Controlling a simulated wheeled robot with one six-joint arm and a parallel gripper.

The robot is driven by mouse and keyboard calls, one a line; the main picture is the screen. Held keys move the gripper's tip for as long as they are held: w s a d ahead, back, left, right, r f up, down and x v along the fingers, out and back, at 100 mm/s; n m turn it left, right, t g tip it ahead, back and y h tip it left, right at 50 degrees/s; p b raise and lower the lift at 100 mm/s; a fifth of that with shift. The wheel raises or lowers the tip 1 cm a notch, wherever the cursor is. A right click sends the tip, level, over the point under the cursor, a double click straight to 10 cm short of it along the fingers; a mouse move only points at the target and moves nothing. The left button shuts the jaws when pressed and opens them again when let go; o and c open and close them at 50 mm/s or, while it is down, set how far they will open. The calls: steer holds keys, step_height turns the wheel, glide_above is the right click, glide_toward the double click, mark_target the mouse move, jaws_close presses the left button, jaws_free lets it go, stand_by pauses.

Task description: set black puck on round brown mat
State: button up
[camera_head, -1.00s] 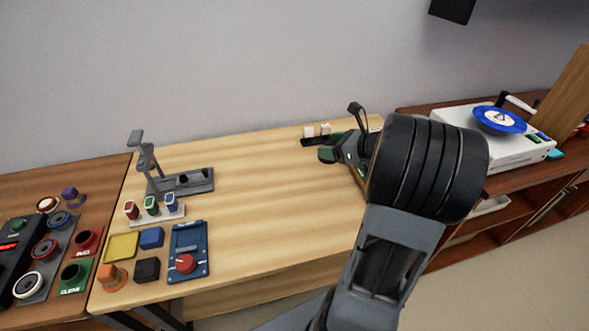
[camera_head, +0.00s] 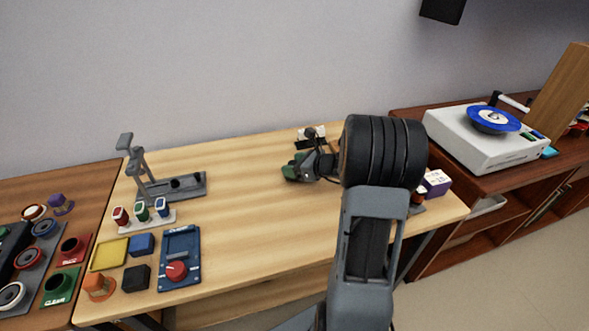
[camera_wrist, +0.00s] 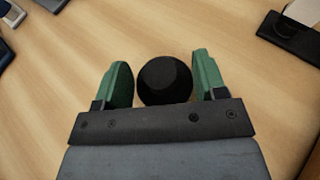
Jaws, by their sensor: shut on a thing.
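My gripper (camera_head: 292,170) is over the right part of the light wooden table, with green fingers pointing left. In the wrist view my gripper (camera_wrist: 163,72) is shut on the black puck (camera_wrist: 164,82), a dark round piece between the green fingers. The puck is hidden in the head view. I cannot make out the round brown mat for certain. A small brown patch (camera_head: 334,146) shows behind my arm, too covered to identify.
A grey stand (camera_head: 173,188), coloured blocks and a blue panel (camera_head: 180,257) are at the table's left. A purple-and-white box (camera_head: 437,182) is right of my arm. A turntable (camera_head: 475,140) stands on the right cabinet. The table's middle is clear.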

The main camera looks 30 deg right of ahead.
steer(key=shift+f, duration=0.6)
steer(key=o, duration=1)
steer(key=shift+o, duration=0.2)
steer(key=shift+s+d+r, duration=0.1)
